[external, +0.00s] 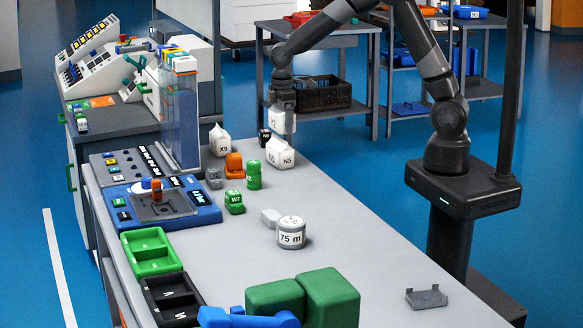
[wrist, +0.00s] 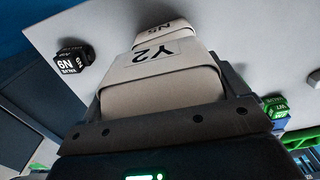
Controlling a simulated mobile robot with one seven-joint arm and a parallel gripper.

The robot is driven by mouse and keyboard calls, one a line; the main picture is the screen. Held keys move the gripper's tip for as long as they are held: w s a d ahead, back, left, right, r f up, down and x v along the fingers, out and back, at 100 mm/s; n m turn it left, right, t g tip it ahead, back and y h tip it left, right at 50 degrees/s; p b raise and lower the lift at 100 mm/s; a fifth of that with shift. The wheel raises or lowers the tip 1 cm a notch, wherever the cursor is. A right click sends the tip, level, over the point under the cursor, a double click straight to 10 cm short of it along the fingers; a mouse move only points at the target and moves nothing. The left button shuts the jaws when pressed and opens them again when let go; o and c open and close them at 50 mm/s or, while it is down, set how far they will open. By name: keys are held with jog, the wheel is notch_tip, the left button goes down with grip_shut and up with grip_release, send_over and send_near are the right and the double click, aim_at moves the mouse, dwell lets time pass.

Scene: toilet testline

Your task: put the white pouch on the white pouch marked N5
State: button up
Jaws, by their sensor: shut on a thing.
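My gripper (external: 283,103) is shut on a white pouch marked Y2 (external: 281,123), which hangs below the fingers. In the wrist view the Y2 pouch (wrist: 160,80) fills the middle between the fingers. The white pouch marked N5 (external: 281,156) stands on the grey table, almost directly below the held pouch. Its top with the N5 label (wrist: 163,30) shows behind the held pouch in the wrist view. The held pouch is above it with a small gap in the external view; I cannot tell the exact gap or alignment.
A white pouch marked X9 (external: 219,140) stands to the left. A small black block (external: 264,137) is close beside N5. An orange piece (external: 234,164) and a green bottle (external: 254,175) stand nearby.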

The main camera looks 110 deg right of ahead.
aim_at(280, 146)
jog(key=shift+w+a+f, duration=0.3)
jog(key=shift+w+f, duration=0.15)
jog(key=shift+w, duration=0.05)
jog(key=shift+f, duration=1.9)
jog(key=shift+f, duration=0.15)
jog(key=o, duration=0.7)
